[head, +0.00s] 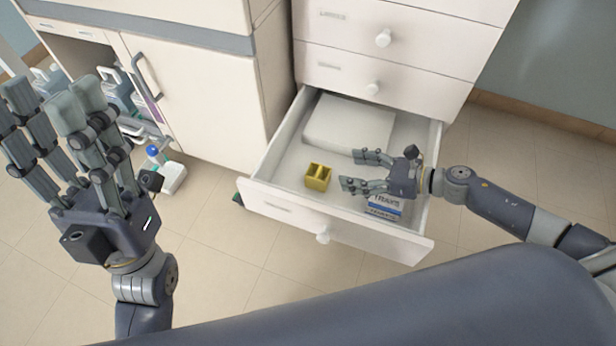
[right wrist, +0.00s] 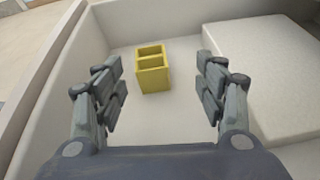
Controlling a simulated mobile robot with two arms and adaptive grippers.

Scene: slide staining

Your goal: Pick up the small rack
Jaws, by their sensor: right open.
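The small rack (head: 318,177) is a yellow block with two square openings. It stands on the floor of the open drawer (head: 262,180), near the drawer's left front. My right gripper (head: 350,171) is inside the drawer, open and empty, with its fingers pointing left toward the rack and apart from it. In the right wrist view the rack (right wrist: 153,74) shows ahead, between and beyond the two open fingers (right wrist: 160,88). My left gripper (head: 45,105) is raised at the left of the head view, its fingers spread apart with nothing between them.
A large white box (head: 349,126) lies at the back of the drawer. A blue and white box marked TRAYS (head: 384,206) lies beneath my right wrist. The drawer walls surround the right gripper. A white cabinet (head: 196,95) with bottles on its open shelf stands at left.

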